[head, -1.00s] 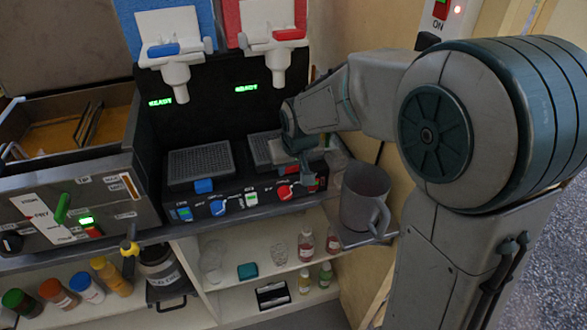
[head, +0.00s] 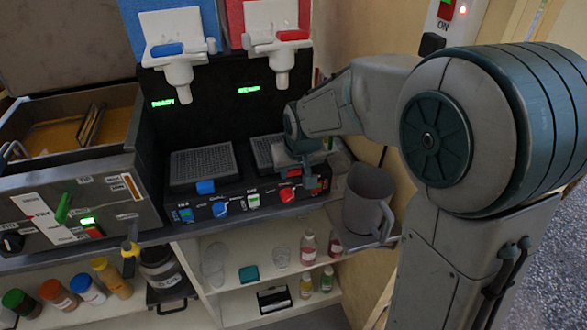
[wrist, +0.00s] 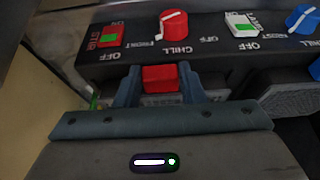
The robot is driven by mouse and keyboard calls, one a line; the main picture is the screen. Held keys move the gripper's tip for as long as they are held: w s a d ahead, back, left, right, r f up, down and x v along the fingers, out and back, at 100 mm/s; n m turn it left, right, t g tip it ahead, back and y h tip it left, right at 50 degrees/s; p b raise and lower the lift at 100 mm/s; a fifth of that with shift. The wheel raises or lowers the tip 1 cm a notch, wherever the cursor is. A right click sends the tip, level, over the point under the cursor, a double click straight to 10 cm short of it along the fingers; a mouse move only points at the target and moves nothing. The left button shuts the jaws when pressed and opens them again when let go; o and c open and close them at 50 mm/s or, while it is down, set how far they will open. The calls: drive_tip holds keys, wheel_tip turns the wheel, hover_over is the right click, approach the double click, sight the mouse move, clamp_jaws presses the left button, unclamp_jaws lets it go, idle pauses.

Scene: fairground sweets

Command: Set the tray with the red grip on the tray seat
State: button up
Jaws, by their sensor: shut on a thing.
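The tray with the red grip shows in the head view as a dark grey grid (head: 265,152) under the red-backed dispenser. Its red grip (wrist: 160,78) is between the two fingers of my gripper (wrist: 158,82) in the wrist view, and the gripper is shut on it. In the head view my gripper (head: 298,172) is at the tray's front right, just above the control panel, and covers part of it. The tray seat is largely hidden under the tray and my gripper. I cannot tell whether the tray rests fully on it.
A similar tray (head: 202,163) with a blue grip (head: 205,187) lies to the left. The control panel (head: 245,203) with knobs and switches runs along the front. A grey jug (head: 366,200) stands on a side shelf close to my arm. The nozzles (head: 281,75) hang above.

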drive_tip(key=o, duration=1.2)
drive_tip(key=shift+c, duration=0.2)
drive_tip(key=v, duration=1.4)
drive_tip(key=s+d+f+m, duration=0.1)
drive_tip(key=s+d+f, duration=0.2)
drive_tip(key=s+d, duration=0.3)
drive_tip(key=s+d+f+m+g+h+p, duration=0.1)
drive_tip(key=s+d+f+m, duration=0.1)
drive_tip(key=s+d+f, duration=0.2)
drive_tip(key=s+d, duration=0.3)
drive_tip(key=s, duration=0.3)
